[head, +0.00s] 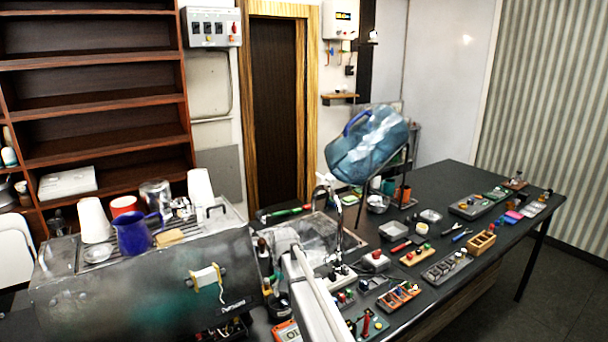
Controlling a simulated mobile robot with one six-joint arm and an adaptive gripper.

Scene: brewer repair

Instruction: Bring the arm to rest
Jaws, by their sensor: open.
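A pale grey bar (315,305), which looks like a link of my arm, rises from the bottom edge in front of the workbench. My gripper cannot be made out in the head view. The dark workbench (455,195) runs from the bottom centre to the back right. The brewer (150,290), a large dark, stained metal machine with a small white handle on its front, stands at the left.
Cups and a blue pitcher (137,235) stand on the brewer. A blue water jug (367,145) lies tilted in a stand behind a sink (310,243). Several tool and part trays (447,267) crowd the bench. Bare bench shows between them. Wooden shelves (95,105) stand at the left.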

